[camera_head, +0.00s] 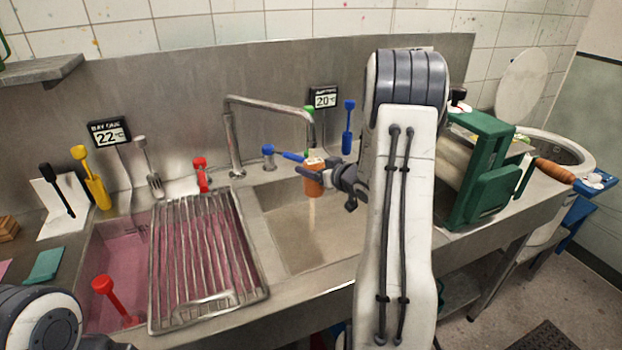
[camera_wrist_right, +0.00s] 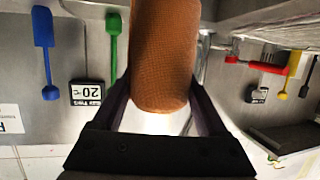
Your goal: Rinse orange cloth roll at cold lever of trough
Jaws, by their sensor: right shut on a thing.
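The orange cloth roll (camera_head: 314,187) is held upright under the spout of the tap (camera_head: 270,104), over the right basin of the trough (camera_head: 282,222). My right gripper (camera_head: 318,175) is shut on it. A pale stream like running water shows below the roll. The cold lever (camera_head: 291,156) is blue and points right, towards the roll; whether it touches my gripper I cannot tell. In the right wrist view the roll (camera_wrist_right: 166,50) stands between the fingers of my right gripper (camera_wrist_right: 160,88). My left gripper is out of view.
A metal rack (camera_head: 208,255) covers part of the left basin with pink liquid. A red lever (camera_head: 201,173) stands behind it. A green-framed wringer (camera_head: 485,180) stands at right. Blue (camera_head: 347,125) and green tools hang on the back wall by a 20 °C sign (camera_head: 324,98).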

